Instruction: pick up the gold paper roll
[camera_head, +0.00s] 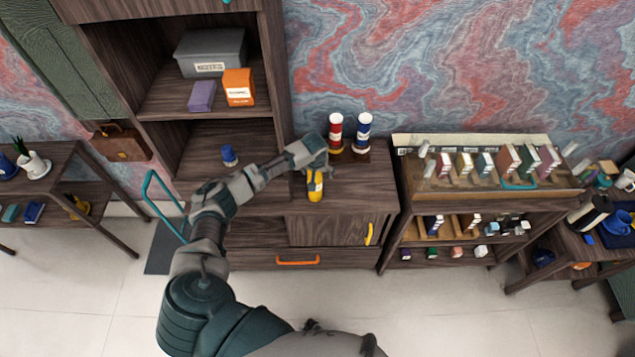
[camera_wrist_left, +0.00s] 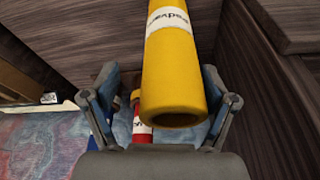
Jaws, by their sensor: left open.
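The gold paper roll (camera_head: 315,188) is a yellow tube on the dark wood cabinet, just below my left gripper (camera_head: 318,160) in the head view. In the left wrist view the roll (camera_wrist_left: 175,75) is large, with a white printed label and its open round end towards the camera. It shows between the two spread fingers of my left gripper (camera_wrist_left: 160,75), overlapping the right one. The gripper is open; whether a finger touches the roll I cannot tell. My right gripper is not in view.
A red roll (camera_head: 335,130) and a blue roll (camera_head: 363,128) stand close behind the gripper. A tall shelf (camera_head: 282,100) rises to the left, with a small blue object (camera_head: 229,155) inside. The cabinet top (camera_head: 365,185) is clear to the right.

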